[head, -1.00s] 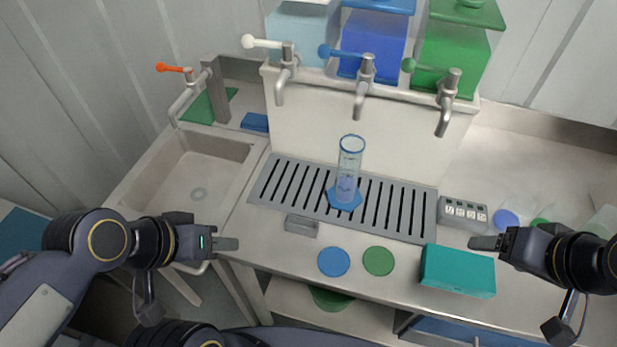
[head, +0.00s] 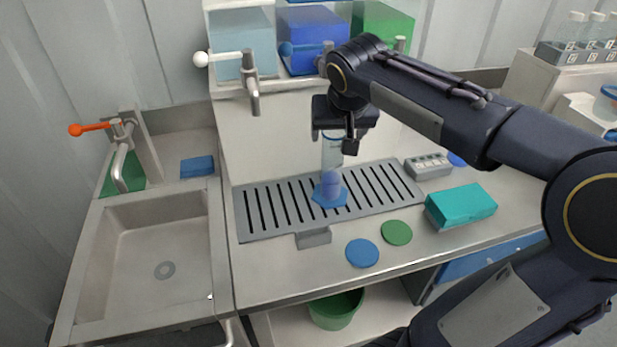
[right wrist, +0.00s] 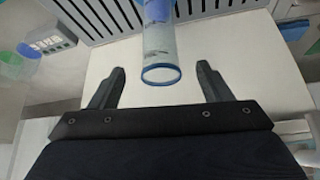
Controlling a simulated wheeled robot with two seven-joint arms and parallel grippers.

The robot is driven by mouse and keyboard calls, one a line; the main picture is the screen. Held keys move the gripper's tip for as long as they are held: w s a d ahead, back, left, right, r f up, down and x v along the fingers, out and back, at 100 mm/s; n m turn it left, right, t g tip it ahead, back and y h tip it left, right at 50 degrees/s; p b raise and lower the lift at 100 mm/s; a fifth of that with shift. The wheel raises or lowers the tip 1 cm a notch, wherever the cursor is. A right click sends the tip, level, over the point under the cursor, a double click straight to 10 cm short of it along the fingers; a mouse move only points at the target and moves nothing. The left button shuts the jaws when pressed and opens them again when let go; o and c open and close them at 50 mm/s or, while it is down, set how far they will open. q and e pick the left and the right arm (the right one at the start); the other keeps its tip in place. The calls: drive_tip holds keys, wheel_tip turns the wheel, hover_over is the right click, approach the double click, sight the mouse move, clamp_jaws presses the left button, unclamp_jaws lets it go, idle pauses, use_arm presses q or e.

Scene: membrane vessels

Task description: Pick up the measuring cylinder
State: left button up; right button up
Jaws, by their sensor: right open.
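The measuring cylinder (head: 331,160) is clear, with a blue rim and a blue foot, and stands upright on the slotted drain grate (head: 245,222). Its upper part is partly hidden by my right gripper (head: 343,134) in the head view. In the right wrist view the cylinder (right wrist: 159,45) has its blue rim near the gap between the two fingers of my right gripper (right wrist: 161,82). The fingers are spread on either side, apart from it. The right gripper is open and empty. My left gripper is not in view.
Taps with a white lever (head: 225,57) and a blue lever stand behind, below coloured tanks (head: 305,40). A sink (head: 150,245) lies left. A blue disc (head: 362,253), a green disc (head: 397,232) and a teal box (head: 461,206) lie in front and right of the grate.

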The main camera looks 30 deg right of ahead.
sight(336, 139)
drive_tip(key=x, duration=0.7)
drive_tip(key=shift+f, duration=0.1)
drive_tip(key=c, duration=1.3)
drive_tip(key=shift+c, duration=1)
drive_tip(key=shift+w+d+p, duration=0.1)
drive_tip(key=shift+p, duration=0.2)
